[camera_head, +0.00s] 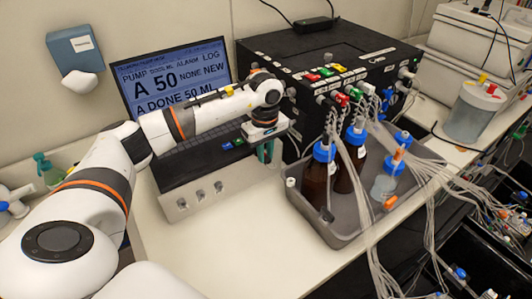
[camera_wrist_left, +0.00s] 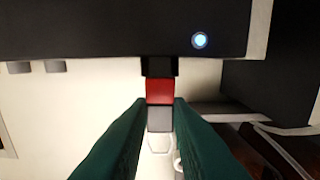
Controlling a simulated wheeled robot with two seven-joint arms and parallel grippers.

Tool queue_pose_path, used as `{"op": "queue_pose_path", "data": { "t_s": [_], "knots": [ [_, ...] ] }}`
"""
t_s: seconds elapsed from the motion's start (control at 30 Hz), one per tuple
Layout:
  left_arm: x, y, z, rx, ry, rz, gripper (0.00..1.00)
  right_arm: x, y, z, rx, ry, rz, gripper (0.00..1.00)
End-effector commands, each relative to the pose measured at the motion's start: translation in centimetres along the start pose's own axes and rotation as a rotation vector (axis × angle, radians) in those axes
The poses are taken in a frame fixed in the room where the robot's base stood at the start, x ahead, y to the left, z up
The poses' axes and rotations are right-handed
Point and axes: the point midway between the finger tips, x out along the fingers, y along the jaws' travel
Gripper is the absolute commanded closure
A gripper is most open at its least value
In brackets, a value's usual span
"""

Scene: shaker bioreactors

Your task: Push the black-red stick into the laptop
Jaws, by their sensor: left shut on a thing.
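The laptop (camera_head: 175,75) stands open on a grey metal box, its blue screen partly covered by my left arm. My left gripper (camera_head: 266,152) is beside the laptop's right side, its fingers pointing down. In the left wrist view its dark green fingers (camera_wrist_left: 160,112) are shut on the black-red stick (camera_wrist_left: 160,91), at its red and grey part. The stick's black end meets the dark laptop edge (camera_wrist_left: 110,30); I cannot tell how far it is in. The stick cannot be made out in the head view. My right gripper is not in view.
A black pump unit (camera_head: 320,62) with coloured connectors stands just right of the gripper. A grey tray (camera_head: 335,232) holds brown bottles with blue caps and many tubes. The white bench (camera_head: 215,245) is clear in front of the metal box. A lit round button (camera_wrist_left: 199,40) shows near the stick.

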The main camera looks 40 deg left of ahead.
Motion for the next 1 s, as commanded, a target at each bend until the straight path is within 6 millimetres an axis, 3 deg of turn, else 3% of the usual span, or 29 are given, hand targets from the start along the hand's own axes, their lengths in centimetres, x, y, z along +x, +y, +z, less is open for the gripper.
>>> {"op": "queue_pose_path", "data": {
  "t_s": [0.07, 0.1, 0.23, 0.53, 0.67, 1.0],
  "knots": [
    [0.0, 0.0, 0.1, -0.001, -0.001, 0.0, 1.0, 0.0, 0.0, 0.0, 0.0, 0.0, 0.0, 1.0],
    [0.0, 0.0, 0.1, -0.001, -0.001, 0.0, 0.79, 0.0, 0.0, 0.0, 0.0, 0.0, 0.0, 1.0],
    [0.0, 0.0, 0.1, -0.001, -0.001, -0.001, 0.57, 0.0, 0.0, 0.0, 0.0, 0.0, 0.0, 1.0],
    [-0.1, 0.0, 0.0, -0.001, -0.001, -0.001, 0.57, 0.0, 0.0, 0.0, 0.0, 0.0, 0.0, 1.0],
    [-1.1, -0.1, 0.1, -0.001, -0.002, -0.005, 0.57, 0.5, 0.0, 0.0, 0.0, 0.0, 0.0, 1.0],
    [-8.0, -0.1, 0.1, -0.001, -0.002, -0.006, 0.57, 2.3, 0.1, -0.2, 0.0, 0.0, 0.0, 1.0]
  ]
}}
